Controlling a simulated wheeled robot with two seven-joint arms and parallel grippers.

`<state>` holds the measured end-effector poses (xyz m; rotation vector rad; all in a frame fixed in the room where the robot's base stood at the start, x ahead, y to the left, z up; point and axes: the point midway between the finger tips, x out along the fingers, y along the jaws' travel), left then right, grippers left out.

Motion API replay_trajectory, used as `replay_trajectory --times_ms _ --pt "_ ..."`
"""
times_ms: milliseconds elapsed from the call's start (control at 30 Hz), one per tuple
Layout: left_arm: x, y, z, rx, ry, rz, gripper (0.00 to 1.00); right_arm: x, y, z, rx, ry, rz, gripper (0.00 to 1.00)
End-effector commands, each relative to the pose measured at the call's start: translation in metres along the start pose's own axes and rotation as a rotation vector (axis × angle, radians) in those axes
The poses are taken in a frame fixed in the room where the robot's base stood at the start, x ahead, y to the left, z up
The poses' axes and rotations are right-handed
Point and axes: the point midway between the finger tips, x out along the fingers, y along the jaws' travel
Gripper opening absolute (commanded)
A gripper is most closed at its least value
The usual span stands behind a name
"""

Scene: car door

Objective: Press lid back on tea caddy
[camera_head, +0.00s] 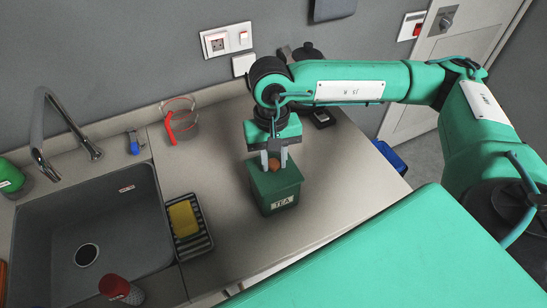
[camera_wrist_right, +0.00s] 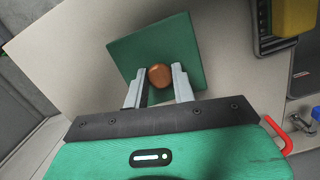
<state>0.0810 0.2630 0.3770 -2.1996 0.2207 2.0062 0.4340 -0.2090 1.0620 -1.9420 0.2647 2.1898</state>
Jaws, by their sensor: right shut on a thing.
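The green tea caddy (camera_head: 280,203), with a "TEA" label on its front, stands upright on the counter. Its square green lid (camera_head: 288,180) is on top of the box, and I cannot tell whether a thin gap is left under it. My right gripper (camera_head: 274,160) comes down from above with its grey fingers either side of the lid's round brown knob (camera_head: 275,166), shut on it. In the right wrist view the lid (camera_wrist_right: 150,45) lies beyond the fingertips, with the knob (camera_wrist_right: 160,76) between them. My left gripper is not in view.
A sink (camera_head: 95,225) with a faucet (camera_head: 55,130) is at the left. The counter right of the caddy is clear.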

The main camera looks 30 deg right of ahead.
Motion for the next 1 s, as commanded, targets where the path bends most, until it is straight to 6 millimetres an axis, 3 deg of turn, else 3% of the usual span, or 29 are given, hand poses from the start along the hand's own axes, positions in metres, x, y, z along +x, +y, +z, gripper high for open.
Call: replay_trajectory --times_ms 233,267,367,567,700,1000 --pt "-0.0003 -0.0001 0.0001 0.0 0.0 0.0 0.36 -0.0003 -0.0001 0.0 0.0 0.0 0.0 0.02" --pt "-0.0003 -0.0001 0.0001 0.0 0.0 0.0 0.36 -0.0003 -0.0001 0.0 0.0 0.0 0.0 0.3" --pt "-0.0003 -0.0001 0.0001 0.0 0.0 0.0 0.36 -0.0003 -0.0001 0.0 0.0 0.0 0.0 0.5" --pt "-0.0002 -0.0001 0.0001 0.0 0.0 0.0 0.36 -0.0002 -0.0001 0.0 0.0 0.0 0.0 0.51" --pt "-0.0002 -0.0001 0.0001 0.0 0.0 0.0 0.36 0.0 0.0 0.0 0.0 0.0 0.0 0.73" --pt "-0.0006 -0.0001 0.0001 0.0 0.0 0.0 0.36 -0.0012 0.0 0.0001 0.0 0.0 0.0 0.73"
